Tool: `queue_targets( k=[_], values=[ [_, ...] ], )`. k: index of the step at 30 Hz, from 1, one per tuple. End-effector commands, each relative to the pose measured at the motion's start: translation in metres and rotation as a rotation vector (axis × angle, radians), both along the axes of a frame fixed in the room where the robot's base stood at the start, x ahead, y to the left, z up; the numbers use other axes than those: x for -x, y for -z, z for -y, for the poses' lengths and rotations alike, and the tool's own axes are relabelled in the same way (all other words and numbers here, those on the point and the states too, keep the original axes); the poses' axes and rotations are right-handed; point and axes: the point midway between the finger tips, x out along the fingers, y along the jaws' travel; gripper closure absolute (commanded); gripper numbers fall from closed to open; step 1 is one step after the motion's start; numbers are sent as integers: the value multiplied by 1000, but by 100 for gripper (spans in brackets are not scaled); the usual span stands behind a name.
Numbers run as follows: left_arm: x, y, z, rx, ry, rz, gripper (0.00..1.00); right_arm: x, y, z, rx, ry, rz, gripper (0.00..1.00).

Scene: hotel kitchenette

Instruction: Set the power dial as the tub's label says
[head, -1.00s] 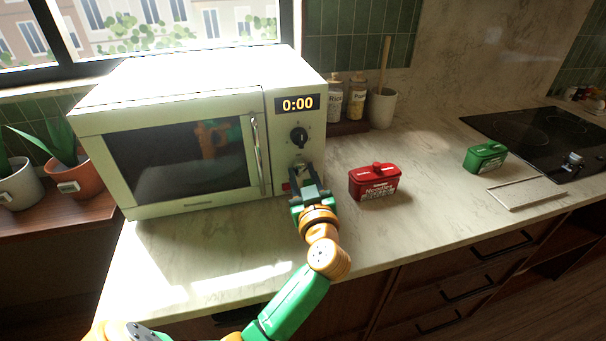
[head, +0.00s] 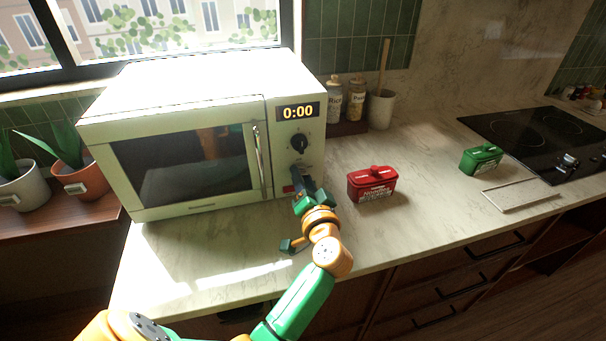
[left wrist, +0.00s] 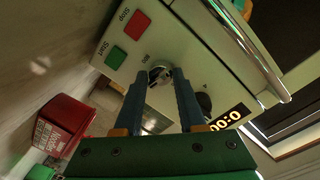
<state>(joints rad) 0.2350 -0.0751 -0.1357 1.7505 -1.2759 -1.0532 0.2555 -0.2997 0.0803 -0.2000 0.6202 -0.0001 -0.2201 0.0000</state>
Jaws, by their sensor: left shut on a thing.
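The white microwave (head: 180,130) stands on the counter, its door shut and its display (head: 298,111) reading 0:00. A dark upper dial (head: 299,142) sits below the display. My left gripper (head: 299,172) is at the panel below that dial, largely hiding a lower dial. In the left wrist view my left gripper (left wrist: 160,88) is turned, its two fingers shut on the lower dial (left wrist: 158,74). My right gripper is not in view.
A red Stop button (left wrist: 137,25) and green Start button (left wrist: 115,57) lie close to the fingers. A green tub (head: 482,158) and pale board (head: 520,194) are near the black hob (head: 545,140). Jars (head: 356,98) stand behind. The front counter is clear.

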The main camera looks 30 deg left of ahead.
Motion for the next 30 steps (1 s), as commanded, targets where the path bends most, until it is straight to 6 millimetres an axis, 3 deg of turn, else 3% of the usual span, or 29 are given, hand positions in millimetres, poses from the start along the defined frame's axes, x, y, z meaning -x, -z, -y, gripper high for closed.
queue_targets(
  k=[30],
  values=[
    [-2, -4, 1, -624, 0, -728, 100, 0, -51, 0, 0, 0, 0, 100]
  ],
)
